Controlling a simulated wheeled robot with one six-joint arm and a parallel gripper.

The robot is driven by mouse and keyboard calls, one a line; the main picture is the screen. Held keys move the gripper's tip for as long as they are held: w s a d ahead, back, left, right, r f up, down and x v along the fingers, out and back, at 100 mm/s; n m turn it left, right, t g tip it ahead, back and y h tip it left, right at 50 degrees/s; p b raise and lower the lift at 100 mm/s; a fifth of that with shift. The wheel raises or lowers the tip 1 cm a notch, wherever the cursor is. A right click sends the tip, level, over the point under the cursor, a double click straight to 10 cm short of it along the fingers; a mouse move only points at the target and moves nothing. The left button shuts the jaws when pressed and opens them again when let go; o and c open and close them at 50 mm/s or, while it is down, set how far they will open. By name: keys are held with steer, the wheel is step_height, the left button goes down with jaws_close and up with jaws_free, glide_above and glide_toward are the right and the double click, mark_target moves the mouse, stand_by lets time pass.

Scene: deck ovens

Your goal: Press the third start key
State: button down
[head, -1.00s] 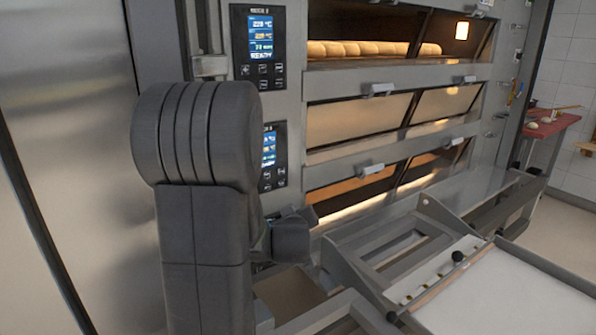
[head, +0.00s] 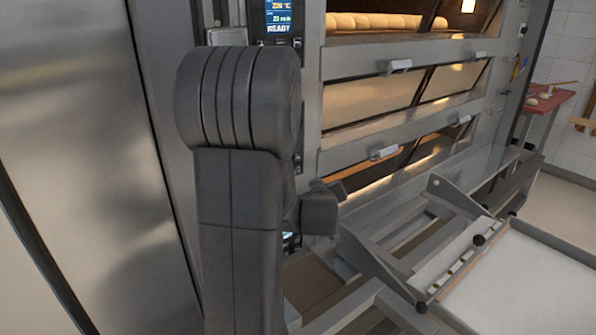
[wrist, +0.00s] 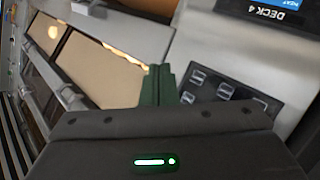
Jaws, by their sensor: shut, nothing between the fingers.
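In the wrist view, a dark key panel (wrist: 218,95) with several pale-edged keys lies right of my gripper. Its own label and screen are not in view, so I cannot tell which key is the third start key. My gripper (wrist: 158,72) shows as dark green fingers, shut together and empty, beside the panel's left edge; touching cannot be judged. A neighbouring panel labelled DECK 4 (wrist: 275,16) is at the top right, upside down. In the head view, an upper panel (head: 279,18) reads READY. My arm hides most of the panels below it, and my fingers are not visible there.
Oven doors with handles (head: 384,152) stand right of the panels; bread (head: 372,22) shows in the top deck. A grey loader frame with a white board (head: 520,285) fills the lower right. A red table (head: 545,100) stands at the far right.

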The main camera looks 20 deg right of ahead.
mark_target(297, 170)
steer(key=shift+w+a+p, duration=0.5)
steer(key=shift+w+p, duration=0.15)
steer(key=shift+w, duration=0.75)
steer(key=shift+w+a+p, duration=0.45)
steer(key=shift+w+p, duration=0.15)
steer(key=shift+w, duration=0.75)
steer(key=shift+w+a+p, duration=0.5)
steer(key=shift+w+p, duration=0.15)
steer(key=shift+w, duration=0.75)
steer(key=shift+w+a, duration=0.15)
steer(key=shift+w, duration=0.2)
steer(key=shift+w+a, duration=0.1)
steer(key=shift+w, duration=0.25)
steer(key=shift+s, duration=0.15)
steer(key=shift+s+d+b, duration=0.25)
steer(key=shift+s+b, duration=0.3)
steer(key=shift+b, duration=0.1)
